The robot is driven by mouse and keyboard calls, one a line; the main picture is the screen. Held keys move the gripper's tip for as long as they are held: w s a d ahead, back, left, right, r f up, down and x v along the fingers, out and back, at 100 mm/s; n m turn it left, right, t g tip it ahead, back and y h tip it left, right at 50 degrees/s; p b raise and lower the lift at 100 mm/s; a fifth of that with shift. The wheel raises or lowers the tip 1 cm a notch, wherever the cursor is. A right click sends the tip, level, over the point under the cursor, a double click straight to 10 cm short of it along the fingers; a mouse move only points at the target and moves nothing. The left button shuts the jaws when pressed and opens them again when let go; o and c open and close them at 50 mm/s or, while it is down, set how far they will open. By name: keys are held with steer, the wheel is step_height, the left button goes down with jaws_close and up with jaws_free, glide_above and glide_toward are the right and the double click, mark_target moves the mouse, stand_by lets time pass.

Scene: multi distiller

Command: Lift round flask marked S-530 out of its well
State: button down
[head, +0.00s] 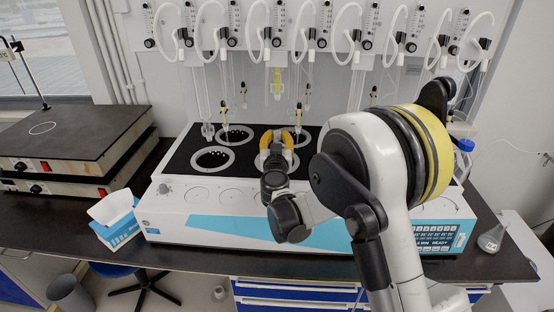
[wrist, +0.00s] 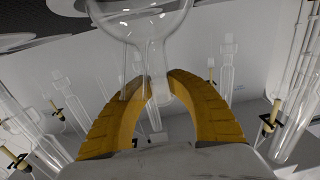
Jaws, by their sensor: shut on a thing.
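My gripper (head: 277,138) is over the wells in the black top of the white heating unit, near the middle. In the wrist view its yellow fingers (wrist: 159,84) close around the neck of a clear round flask (wrist: 145,25). The flask's bulb shows at the top edge of that view, beyond the fingertips, with part of a dark perforated ring behind it. No S-530 marking is legible. In the head view the gripper and arm hide the flask, and I cannot tell whether its bulb is clear of the well.
The heating unit (head: 185,222) has open wells to the left, with one ringed well (head: 213,160). Glass tubes and white hoses (head: 205,30) hang close behind the gripper.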

step_height(320, 180, up, 7)
steer(key=p, duration=0.3)
steer(key=shift+p, duration=0.35)
steer(key=shift+f, duration=0.1)
